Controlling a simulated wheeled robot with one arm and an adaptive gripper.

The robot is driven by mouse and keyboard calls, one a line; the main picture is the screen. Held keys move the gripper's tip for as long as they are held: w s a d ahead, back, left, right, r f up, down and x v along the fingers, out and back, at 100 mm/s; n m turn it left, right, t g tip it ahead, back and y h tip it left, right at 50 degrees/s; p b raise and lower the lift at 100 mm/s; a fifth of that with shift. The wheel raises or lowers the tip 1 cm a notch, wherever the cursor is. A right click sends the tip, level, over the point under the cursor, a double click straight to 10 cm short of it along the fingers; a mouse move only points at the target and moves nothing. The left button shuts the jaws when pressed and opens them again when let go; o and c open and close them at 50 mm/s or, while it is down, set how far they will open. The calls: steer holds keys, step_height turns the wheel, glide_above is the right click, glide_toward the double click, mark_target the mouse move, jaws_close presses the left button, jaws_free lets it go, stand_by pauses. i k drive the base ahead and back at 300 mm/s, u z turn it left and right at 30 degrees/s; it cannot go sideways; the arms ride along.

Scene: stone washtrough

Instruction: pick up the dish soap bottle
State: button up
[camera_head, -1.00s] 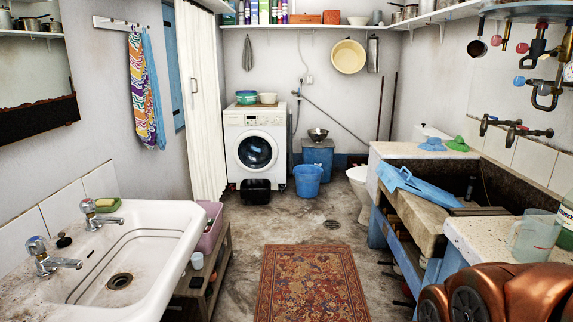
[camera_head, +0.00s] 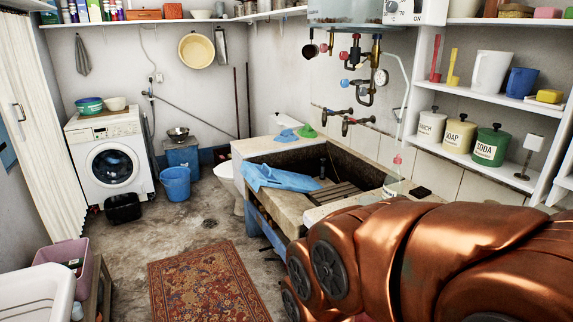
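A pale, clear bottle with a reddish top (camera_head: 394,182) stands on the light counter at the near right end of the stone trough (camera_head: 290,203). It may be the dish soap bottle, but its label is not readable. My copper-coloured arm fills the lower right and hides much of that counter. My gripper is not in view.
A blue cloth (camera_head: 278,178) hangs over the trough's front rim. Shelves at the right hold lidded canisters (camera_head: 459,136), a white jug (camera_head: 491,72) and a blue cup (camera_head: 521,82). A patterned rug (camera_head: 204,283) lies on otherwise fairly open floor.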

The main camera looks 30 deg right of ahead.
mark_target(393, 186)
steer(key=z, duration=1.45)
